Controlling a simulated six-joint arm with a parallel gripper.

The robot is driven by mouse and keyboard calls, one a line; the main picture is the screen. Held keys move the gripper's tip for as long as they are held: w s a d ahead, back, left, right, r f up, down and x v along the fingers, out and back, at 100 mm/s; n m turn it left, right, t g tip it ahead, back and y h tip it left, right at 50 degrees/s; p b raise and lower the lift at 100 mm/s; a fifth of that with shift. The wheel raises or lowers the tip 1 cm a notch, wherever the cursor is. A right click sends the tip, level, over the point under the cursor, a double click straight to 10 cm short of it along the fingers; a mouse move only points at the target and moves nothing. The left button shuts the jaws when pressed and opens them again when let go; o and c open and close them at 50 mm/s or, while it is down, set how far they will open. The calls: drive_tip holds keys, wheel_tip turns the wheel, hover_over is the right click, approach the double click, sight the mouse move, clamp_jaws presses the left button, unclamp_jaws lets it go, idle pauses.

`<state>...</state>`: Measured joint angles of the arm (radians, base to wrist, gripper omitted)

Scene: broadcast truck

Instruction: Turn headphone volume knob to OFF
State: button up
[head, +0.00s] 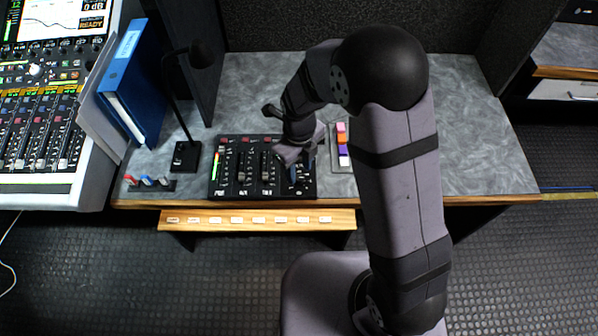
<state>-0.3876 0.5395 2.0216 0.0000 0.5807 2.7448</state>
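A black fader panel (228,196) lies flat near the front edge of the grey worktop. It has several vertical faders, red buttons along its top and a lit green meter at its left. My gripper (301,171) points down over the right end of this panel. Its fingertips are close to the panel surface, but contact is not clear. I cannot make out the headphone volume knob or its OFF mark; the gripper covers part of the panel's right end. The gap between the fingers is too small to judge.
A button pad (342,137) with coloured keys sits right of the panel, partly behind my arm. A black desk lamp (186,156), blue binder (133,85) and small switch strip (150,183) stand left. A mixing console (50,125) is far left. The worktop's right side is clear.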

sight(299, 179)
drive_tip(key=shift+f, duration=1.5)
clamp_jaws()
